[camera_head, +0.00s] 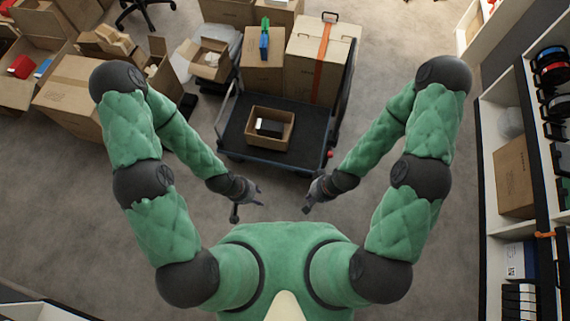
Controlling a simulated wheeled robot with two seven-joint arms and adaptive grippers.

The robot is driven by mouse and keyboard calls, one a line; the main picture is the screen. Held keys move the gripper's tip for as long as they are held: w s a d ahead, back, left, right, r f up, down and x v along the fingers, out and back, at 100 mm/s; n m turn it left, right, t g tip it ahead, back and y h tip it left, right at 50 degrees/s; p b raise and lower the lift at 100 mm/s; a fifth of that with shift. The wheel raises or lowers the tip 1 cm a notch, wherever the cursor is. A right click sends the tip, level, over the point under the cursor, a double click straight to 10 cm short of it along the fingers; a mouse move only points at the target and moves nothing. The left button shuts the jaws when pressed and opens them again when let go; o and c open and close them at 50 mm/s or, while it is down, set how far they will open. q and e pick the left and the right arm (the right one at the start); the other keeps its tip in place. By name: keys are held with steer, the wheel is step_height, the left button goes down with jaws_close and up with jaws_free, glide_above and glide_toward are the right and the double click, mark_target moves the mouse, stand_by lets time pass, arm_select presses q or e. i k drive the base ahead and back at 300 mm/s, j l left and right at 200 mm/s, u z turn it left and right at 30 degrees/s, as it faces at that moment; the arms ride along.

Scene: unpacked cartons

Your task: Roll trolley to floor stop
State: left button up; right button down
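The trolley (236,125) has a dark flat deck with metal rails and stands in front of me, beyond my grippers. An open carton (252,131) with a white and black item inside sits on the deck. A tall carton (309,69) with an orange strap and a smaller carton (262,77) stand at the far side of the deck. My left gripper (248,209) and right gripper (311,196) are in front of the trolley's near edge, apart from it. Both look open and empty, with fingers spread. I cannot make out a floor stop.
Several open cartons (76,98) crowd the upper left. Shelving (493,137) with a carton (514,178) and spools lines the right. A chair base (145,12) shows at the top.

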mark_target(304, 156)
steer(key=i+l, duration=0.1)
steer(key=l, duration=0.4)
steer(key=i+l, duration=0.1)
steer(key=l, duration=0.45)
steer(key=i+l, duration=0.1)
steer(key=l, duration=0.4)
steer(key=i+l+u, duration=0.1)
steer(key=l, duration=0.45)
steer(key=i+l, duration=0.4)
steer(key=i, duration=0.15)
steer(key=i+l, duration=0.4)
steer(key=i+j+u, duration=0.05)
steer(key=i, duration=0.05)
